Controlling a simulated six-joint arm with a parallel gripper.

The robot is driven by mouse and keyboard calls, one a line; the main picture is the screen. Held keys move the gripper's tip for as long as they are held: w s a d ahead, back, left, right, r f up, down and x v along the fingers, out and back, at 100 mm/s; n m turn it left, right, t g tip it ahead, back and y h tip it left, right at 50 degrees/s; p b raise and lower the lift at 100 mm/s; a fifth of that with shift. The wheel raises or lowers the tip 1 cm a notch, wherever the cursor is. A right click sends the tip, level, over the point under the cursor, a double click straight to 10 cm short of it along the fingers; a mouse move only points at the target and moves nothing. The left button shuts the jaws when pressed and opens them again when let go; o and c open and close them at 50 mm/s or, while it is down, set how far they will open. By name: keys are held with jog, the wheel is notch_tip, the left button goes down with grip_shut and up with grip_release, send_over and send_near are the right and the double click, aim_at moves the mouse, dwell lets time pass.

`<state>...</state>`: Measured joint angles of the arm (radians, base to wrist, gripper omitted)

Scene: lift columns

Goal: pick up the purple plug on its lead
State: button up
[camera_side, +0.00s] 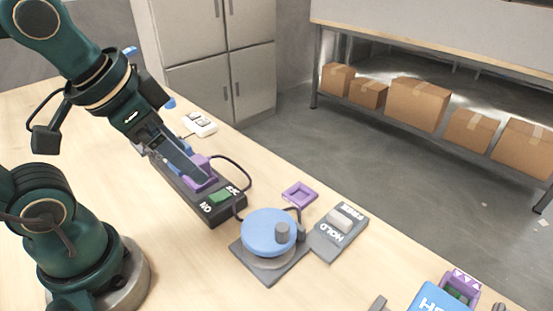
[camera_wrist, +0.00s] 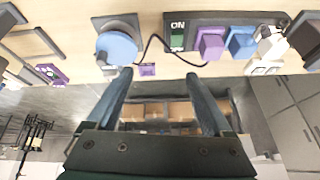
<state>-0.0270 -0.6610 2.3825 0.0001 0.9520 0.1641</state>
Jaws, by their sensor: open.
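The purple plug (camera_side: 203,164) sits on a dark power strip (camera_side: 217,213). In the wrist view the plug (camera_wrist: 210,43) stands beside a green ON switch (camera_wrist: 177,40). Its black lead (camera_side: 236,166) loops over from the plug towards a blue dial (camera_side: 268,230). My gripper (camera_side: 192,176) is open, and in the side view its fingers overlap part of the plug. In the wrist view my gripper (camera_wrist: 158,73) has both fingers apart with nothing between them, and the plug lies beyond the right fingertip. The side view does not settle whether they touch.
A blue plug (camera_wrist: 240,42) stands right beside the purple one. White plugs (camera_side: 200,124) lie past the strip. A purple square frame (camera_side: 299,194), a grey HOLD switch (camera_side: 340,228) and a blue box (camera_side: 440,299) are on the table. The table's left side is clear.

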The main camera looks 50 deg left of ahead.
aim_at(196, 160)
jog(key=w+a+f+g, duration=0.1)
jog(key=w+a+f, duration=0.1)
jog(key=a, duration=0.1)
jog(key=w+a+f+n+g, duration=0.1)
jog(key=w+a+f+g, duration=0.1)
jog(key=a, duration=0.2)
jog(key=w+a+f+g, duration=0.2)
jog(key=w+a, duration=0.1)
jog(key=a, duration=0.1)
jog(key=shift+f, duration=0.15)
jog(key=shift+f+n, duration=0.3)
jog(key=shift+f, duration=2.35)
grip_shut()
jog(key=shift+r, duration=0.1)
